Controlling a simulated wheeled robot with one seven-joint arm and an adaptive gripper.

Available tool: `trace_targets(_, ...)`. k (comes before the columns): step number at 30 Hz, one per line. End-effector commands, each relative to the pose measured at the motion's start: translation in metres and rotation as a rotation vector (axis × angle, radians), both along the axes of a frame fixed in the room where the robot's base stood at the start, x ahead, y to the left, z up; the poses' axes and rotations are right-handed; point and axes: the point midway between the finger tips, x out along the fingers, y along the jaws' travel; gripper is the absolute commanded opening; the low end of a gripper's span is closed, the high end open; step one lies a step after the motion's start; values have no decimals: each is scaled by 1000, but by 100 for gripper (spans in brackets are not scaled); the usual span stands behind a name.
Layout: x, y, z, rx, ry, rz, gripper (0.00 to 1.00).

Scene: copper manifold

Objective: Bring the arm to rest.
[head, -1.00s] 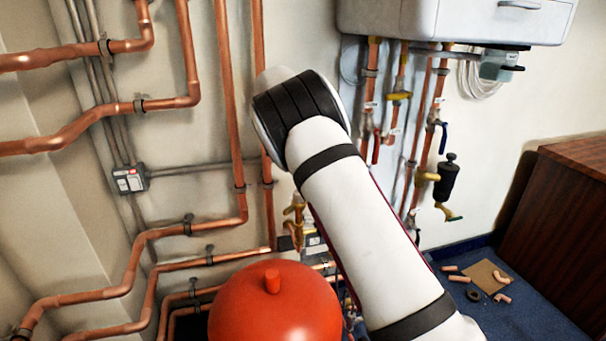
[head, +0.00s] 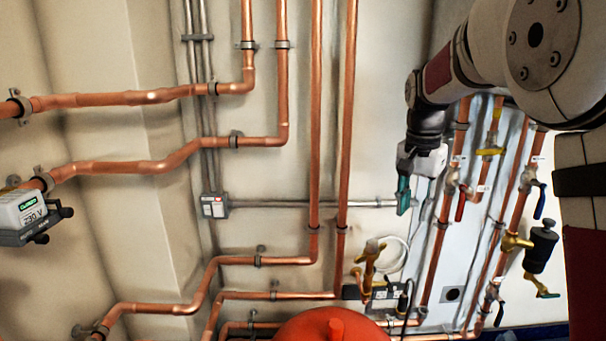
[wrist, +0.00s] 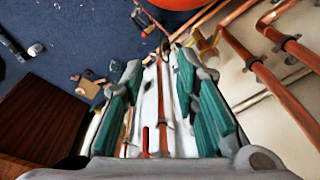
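My arm comes in from the upper right of the head view and bends down in front of the pipe wall. My gripper (head: 403,198) hangs from it with teal finger pads pointing down, left of the valve pipes. In the wrist view my gripper (wrist: 158,68) shows its two teal pads well apart, with nothing held between them. Pipes and a white board show through the gap, farther off. Whether any part of the arm touches the wall cannot be told.
Copper pipes (head: 316,120) cover the wall. Valves (head: 540,245) stand at the right, and a brass tap (head: 370,258) is below my gripper. A red vessel (head: 330,326) is at the bottom. A meter (head: 30,215) is at the left. A brown cabinet (wrist: 40,115) and small floor parts show in the wrist view.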

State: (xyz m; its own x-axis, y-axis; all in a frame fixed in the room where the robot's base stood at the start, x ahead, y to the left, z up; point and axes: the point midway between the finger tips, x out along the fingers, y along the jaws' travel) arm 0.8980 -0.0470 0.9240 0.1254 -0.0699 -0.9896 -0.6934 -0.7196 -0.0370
Motion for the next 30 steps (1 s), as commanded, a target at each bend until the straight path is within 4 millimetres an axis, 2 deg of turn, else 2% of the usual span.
trace_targets(1,-23,1,11,20,4,30,28)
trace_targets(6,-96,10,32,66,22,152,28)
trace_targets(14,-212,27,41,94,42,361,28)
trace_targets(21,-315,40,24,75,60,551,28)
trace_targets(24,-348,43,12,60,71,616,28)
trace_targets(30,-397,46,-12,28,90,709,28)
